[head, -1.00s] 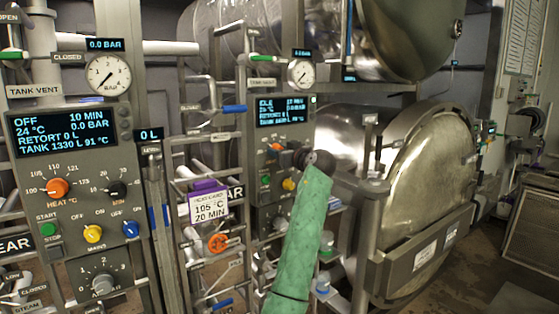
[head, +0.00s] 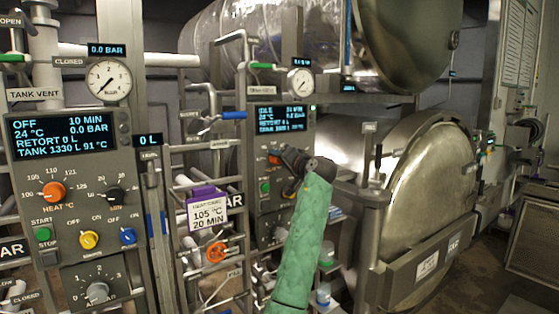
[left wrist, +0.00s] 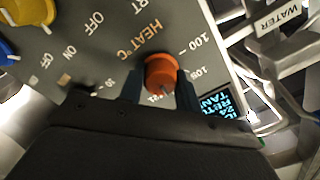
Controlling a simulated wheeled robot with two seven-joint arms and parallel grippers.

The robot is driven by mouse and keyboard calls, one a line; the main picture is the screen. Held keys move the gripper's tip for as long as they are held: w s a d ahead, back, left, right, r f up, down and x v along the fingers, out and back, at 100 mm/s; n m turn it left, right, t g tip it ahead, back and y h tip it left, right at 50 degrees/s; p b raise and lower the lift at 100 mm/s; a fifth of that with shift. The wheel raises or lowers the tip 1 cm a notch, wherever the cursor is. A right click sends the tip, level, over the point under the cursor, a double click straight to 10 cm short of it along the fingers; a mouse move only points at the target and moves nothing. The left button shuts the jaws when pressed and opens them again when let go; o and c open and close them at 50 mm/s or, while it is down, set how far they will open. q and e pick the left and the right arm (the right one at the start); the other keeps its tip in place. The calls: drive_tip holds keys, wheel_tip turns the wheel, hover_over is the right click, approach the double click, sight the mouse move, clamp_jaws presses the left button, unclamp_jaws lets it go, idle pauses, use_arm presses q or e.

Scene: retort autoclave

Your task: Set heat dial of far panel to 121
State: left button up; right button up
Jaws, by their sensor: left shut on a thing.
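The far panel (head: 263,190) is grey with a lit display (head: 281,119). Its orange heat dial (head: 274,159) shows just left of my left gripper (head: 284,156). In the left wrist view the dial (left wrist: 161,73) sits between the two fingers of my left gripper (left wrist: 161,86), which is shut on it. The labels HEAT °C, 100 and 105 are readable beside it. A small label at the dial's lower edge looks like 121, and a pale mark on the dial points toward it. The other heat numbers are hidden. My right gripper is not in view.
The near panel (head: 70,180) at the left has a similar orange dial (head: 52,192). A tag (head: 207,213) reading 105 °C, 20 MIN hangs between the panels among pipes and valve handles. The round retort door (head: 425,190) stands to the right of my arm.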

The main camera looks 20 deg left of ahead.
use_arm(q)
drive_tip(key=shift+m, duration=1)
drive_tip(key=shift+m+p, duration=0.45)
drive_tip(key=shift+m, duration=0.45)
drive_tip(key=shift+m+p, duration=0.35)
drive_tip(key=shift+m, duration=0.75)
drive_tip(key=shift+d+f+m+p, duration=0.1)
drive_tip(key=shift+m+p, duration=0.25)
drive_tip(key=shift+m, duration=0.55)
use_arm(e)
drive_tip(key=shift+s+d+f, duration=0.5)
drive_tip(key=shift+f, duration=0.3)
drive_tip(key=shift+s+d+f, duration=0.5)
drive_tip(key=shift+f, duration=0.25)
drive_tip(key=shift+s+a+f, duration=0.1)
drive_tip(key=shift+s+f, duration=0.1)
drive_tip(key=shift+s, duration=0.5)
use_arm(q)
drive_tip(key=o, duration=1)
drive_tip(key=shift+w, duration=0.1)
drive_tip(key=shift+c, duration=0.2)
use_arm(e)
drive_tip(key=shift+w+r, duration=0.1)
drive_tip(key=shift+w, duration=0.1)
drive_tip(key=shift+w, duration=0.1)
